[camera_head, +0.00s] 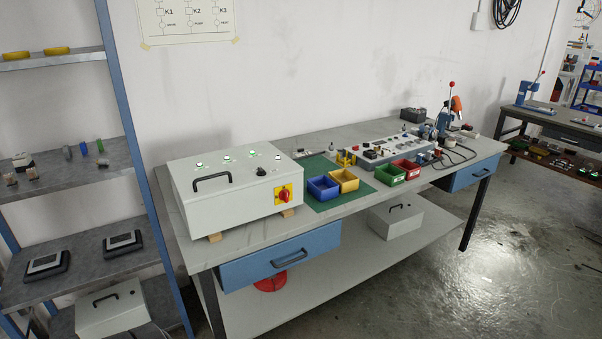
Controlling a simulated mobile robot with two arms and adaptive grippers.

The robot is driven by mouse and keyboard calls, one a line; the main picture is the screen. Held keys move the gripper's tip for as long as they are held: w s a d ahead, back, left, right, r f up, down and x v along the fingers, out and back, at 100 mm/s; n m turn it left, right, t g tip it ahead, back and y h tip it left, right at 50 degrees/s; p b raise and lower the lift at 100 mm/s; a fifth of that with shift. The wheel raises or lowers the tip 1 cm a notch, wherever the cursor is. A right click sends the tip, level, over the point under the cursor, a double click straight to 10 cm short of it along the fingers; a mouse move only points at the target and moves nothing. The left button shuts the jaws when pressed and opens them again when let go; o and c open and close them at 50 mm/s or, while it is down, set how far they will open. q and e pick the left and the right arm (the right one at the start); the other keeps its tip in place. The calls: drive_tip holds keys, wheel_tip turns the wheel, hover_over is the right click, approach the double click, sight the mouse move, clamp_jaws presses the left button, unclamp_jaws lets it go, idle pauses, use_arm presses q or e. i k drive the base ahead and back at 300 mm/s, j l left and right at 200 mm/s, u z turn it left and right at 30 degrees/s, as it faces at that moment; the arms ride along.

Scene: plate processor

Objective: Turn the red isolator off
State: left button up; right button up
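The red isolator (284,196) is a red rotary knob on a yellow square plate. It sits at the right end of the front face of a light grey control box (225,208). The box stands on wooden blocks at the left end of the workbench (330,216). The knob is small in view, and its exact position is hard to read. Neither of my grippers shows in the head view.
Blue, yellow, green and red bins (323,187) stand right of the box, near a green mat (318,165). A blue drawer (280,257) is under the bench top. A shelf rack (75,168) stands at the left. The floor (510,250) in front right is clear.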

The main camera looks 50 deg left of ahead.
sight(283, 194)
drive_tip(key=i, duration=1.85)
drive_tip(key=i+u, duration=0.25)
drive_tip(key=u, duration=0.2)
drive_tip(key=i+l+u, duration=0.15)
drive_tip(key=u, duration=0.3)
drive_tip(key=i+l+u, duration=0.25)
drive_tip(key=u, duration=0.15)
drive_tip(key=i, duration=0.1)
